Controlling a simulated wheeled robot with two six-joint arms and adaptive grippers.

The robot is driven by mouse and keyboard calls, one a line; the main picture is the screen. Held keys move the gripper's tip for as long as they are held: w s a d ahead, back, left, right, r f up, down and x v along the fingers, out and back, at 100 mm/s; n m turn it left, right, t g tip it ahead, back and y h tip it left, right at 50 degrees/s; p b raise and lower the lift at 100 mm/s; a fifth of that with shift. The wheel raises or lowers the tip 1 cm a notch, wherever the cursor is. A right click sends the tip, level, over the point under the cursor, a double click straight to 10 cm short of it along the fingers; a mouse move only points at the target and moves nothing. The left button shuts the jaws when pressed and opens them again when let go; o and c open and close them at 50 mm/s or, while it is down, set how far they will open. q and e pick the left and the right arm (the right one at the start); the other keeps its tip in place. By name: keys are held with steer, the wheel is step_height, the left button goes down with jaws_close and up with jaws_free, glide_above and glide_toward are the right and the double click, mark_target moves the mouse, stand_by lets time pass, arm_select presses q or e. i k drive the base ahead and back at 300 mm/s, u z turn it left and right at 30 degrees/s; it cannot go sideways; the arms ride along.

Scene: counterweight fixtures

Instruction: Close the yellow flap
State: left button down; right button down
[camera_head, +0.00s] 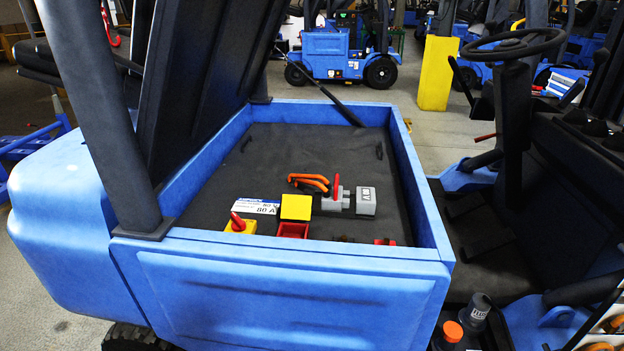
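A yellow flap (296,207) stands raised at the back edge of a small red box (293,230). The flap looks open, with its flat face turned toward me and the red box showing just below it. Both are in the dark-floored compartment of a blue forklift, near its front wall. The front wall partly hides the lower part of the box. Neither of my grippers is in view.
Right are a grey fitting with a red handle (335,200) and a grey block (365,201). Orange handles (310,182) lie behind. Blue walls (422,215) and a raised dark cover (200,85) border the compartment.

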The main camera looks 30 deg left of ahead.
mark_target(294, 207)
steer(key=u, duration=1.55)
